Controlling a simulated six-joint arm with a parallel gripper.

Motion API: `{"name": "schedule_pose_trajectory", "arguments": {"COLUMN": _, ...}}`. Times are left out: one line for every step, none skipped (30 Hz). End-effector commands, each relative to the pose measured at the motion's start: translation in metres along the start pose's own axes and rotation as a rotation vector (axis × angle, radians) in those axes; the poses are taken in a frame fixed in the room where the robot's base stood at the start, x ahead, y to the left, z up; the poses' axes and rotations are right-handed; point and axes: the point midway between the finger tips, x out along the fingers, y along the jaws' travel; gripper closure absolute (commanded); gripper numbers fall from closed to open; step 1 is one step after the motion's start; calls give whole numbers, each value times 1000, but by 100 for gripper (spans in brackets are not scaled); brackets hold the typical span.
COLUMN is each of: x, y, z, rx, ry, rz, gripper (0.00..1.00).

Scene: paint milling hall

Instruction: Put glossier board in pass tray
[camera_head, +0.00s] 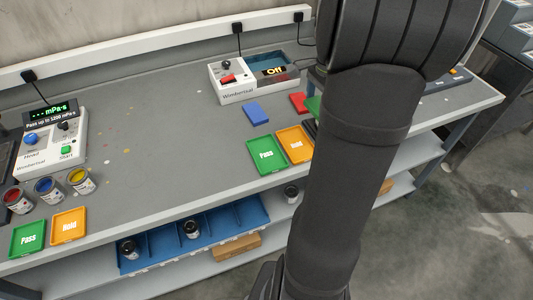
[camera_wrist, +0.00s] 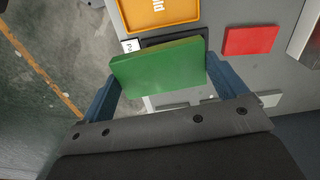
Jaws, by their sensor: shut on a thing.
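My gripper (camera_wrist: 160,70) is shut on a green board (camera_wrist: 160,72), with one blue finger at each side of it in the wrist view. In the head view my arm hides the gripper, and only part of the green board (camera_head: 314,105) shows beside the arm. A red board (camera_head: 299,102) lies on the bench next to it, also in the wrist view (camera_wrist: 250,40). A blue board (camera_head: 256,114) lies to the left. The green pass tray (camera_head: 267,155) is empty near the bench front. I cannot tell which board is glossier.
An orange hold tray (camera_head: 296,144) adjoins the pass tray. A white meter reading Off (camera_head: 240,91) stands behind the boards. At left are a second pass tray (camera_head: 28,238), a second hold tray (camera_head: 69,225), paint cans (camera_head: 48,190) and a viscosity meter (camera_head: 62,150). The middle bench is clear.

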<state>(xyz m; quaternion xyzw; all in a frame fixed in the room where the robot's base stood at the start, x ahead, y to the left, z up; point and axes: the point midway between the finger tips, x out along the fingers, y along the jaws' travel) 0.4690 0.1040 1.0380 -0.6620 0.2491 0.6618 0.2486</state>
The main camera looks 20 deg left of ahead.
Motion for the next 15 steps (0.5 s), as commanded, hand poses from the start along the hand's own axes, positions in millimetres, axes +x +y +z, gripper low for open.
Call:
{"name": "schedule_pose_trajectory", "arguments": {"x": -3, "y": 10, "z": 15, "rx": 5, "ry": 2, "rz": -3, "gripper": 36}}
{"name": "schedule_pose_trajectory", "arguments": {"x": -3, "y": 16, "z": 22, "rx": 12, "ry": 2, "rz": -3, "gripper": 36}}
{"name": "schedule_pose_trajectory", "arguments": {"x": -4, "y": 24, "z": 32, "rx": 19, "ry": 2, "rz": -2, "gripper": 36}}
{"name": "schedule_pose_trajectory", "arguments": {"x": -4, "y": 29, "z": 38, "rx": 24, "ry": 2, "rz": -3, "gripper": 36}}
{"name": "schedule_pose_trajectory", "arguments": {"x": -4, "y": 35, "z": 44, "rx": 30, "ry": 1, "rz": -2, "gripper": 36}}
{"name": "schedule_pose_trajectory", "arguments": {"x": -4, "y": 41, "z": 52, "rx": 36, "ry": 1, "rz": -2, "gripper": 36}}
{"name": "schedule_pose_trajectory", "arguments": {"x": -5, "y": 46, "z": 56, "rx": 41, "ry": 1, "rz": -2, "gripper": 36}}
{"name": "schedule_pose_trajectory", "arguments": {"x": -5, "y": 50, "z": 61, "rx": 46, "ry": 1, "rz": -2, "gripper": 36}}
{"name": "schedule_pose_trajectory", "arguments": {"x": -5, "y": 55, "z": 66, "rx": 50, "ry": 1, "rz": -2, "gripper": 36}}
{"name": "schedule_pose_trajectory", "arguments": {"x": -5, "y": 58, "z": 69, "rx": 53, "ry": 1, "rz": -1, "gripper": 36}}
{"name": "schedule_pose_trajectory", "arguments": {"x": -5, "y": 61, "z": 72, "rx": 56, "ry": 1, "rz": -1, "gripper": 36}}
{"name": "schedule_pose_trajectory", "arguments": {"x": -5, "y": 63, "z": 75, "rx": 59, "ry": 1, "rz": -2, "gripper": 36}}
{"name": "schedule_pose_trajectory", "arguments": {"x": -5, "y": 65, "z": 76, "rx": 61, "ry": 1, "rz": -1, "gripper": 36}}
{"name": "schedule_pose_trajectory", "arguments": {"x": -5, "y": 67, "z": 78, "rx": 63, "ry": 1, "rz": -1, "gripper": 36}}
{"name": "schedule_pose_trajectory", "arguments": {"x": -4, "y": 67, "z": 80, "rx": 64, "ry": 0, "rz": 0, "gripper": 36}}
